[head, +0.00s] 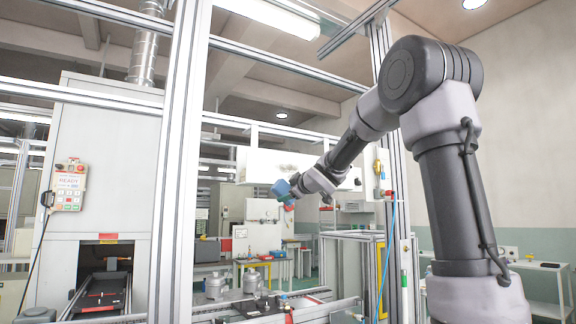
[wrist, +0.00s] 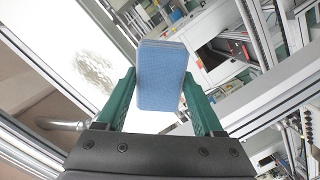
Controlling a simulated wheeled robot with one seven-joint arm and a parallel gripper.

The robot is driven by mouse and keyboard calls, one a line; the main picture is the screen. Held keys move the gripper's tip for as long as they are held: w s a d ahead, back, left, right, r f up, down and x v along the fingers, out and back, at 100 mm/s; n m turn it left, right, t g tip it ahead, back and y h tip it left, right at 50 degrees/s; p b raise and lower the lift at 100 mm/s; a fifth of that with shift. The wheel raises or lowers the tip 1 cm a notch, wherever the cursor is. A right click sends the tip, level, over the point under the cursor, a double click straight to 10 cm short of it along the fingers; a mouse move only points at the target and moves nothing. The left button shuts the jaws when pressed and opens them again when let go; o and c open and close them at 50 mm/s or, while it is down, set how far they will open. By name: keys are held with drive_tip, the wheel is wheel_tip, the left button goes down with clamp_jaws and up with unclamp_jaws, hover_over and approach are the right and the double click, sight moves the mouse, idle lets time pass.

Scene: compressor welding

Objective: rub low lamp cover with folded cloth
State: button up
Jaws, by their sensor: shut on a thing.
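My gripper (wrist: 160,82) is shut on the folded cloth, with a green finger on each side of it. The folded cloth (wrist: 161,76) is a blue, layered pad that stands out past the fingertips in the wrist view. In the head view the cloth (head: 281,187) shows at the end of my outstretched arm, in front of the lower part of a white panel. This bright white panel, seemingly the low lamp cover (head: 257,162), has a grey smudge. In the wrist view the cover (wrist: 60,32) lies left of the cloth, with a dark smudge (wrist: 95,70). Cloth and cover look apart there.
Aluminium posts (head: 180,150) of a frame stand left and right of my arm's reach. A grey machine cabinet (head: 110,170) with a hanging control pendant (head: 69,186) is at left. Low benches and a conveyor rail lie below. A ceiling lamp (head: 270,14) hangs above.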

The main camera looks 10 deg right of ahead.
drive_tip(key=t+y, duration=0.1)
drive_tip(key=y, duration=0.1)
approach(272, 169)
drive_tip(key=shift+n, duration=0.3)
drive_tip(key=shift+x, duration=2.35)
drive_tip(key=shift+x, duration=0.9)
drive_tip(key=shift+r, duration=0.1)
drive_tip(key=shift+w+d, duration=0.25)
drive_tip(key=shift+d, duration=0.65)
drive_tip(key=shift+w+d, duration=0.25)
drive_tip(key=shift+d, duration=0.65)
drive_tip(key=shift+w+d, duration=0.45)
drive_tip(key=shift+d, duration=0.75)
drive_tip(key=shift+w+d, duration=0.45)
drive_tip(key=shift+d, duration=0.75)
drive_tip(key=shift+w+d, duration=0.45)
drive_tip(key=shift+d, duration=0.75)
drive_tip(key=shift+s+a, duration=0.65)
drive_tip(key=shift+a, duration=1.15)
drive_tip(key=shift+s+a, duration=0.6)
drive_tip(key=shift+a, duration=1.2)
drive_tip(key=shift+s+a, duration=0.65)
drive_tip(key=shift+a, duration=1.2)
drive_tip(key=shift+s, duration=0.1)
